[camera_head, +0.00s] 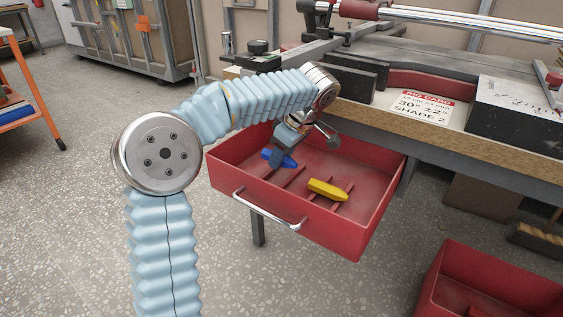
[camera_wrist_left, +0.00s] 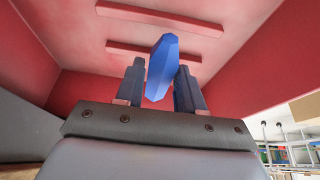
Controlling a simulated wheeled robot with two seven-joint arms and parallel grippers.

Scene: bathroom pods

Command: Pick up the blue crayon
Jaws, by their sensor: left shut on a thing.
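The blue crayon (camera_head: 289,162) is inside the red drawer (camera_head: 300,221), toward its left part. My left gripper (camera_head: 279,157) reaches down into the drawer and is shut on the crayon. I cannot tell whether the crayon touches the drawer floor. My right gripper is in neither view.
A yellow crayon (camera_head: 328,190) lies in the drawer to the right. The drawer's metal handle (camera_head: 266,209) is at the front. The workbench edge (camera_head: 450,131) overhangs behind. Another red drawer (camera_head: 490,285) is at lower right. An orange cart (camera_head: 25,80) stands far left.

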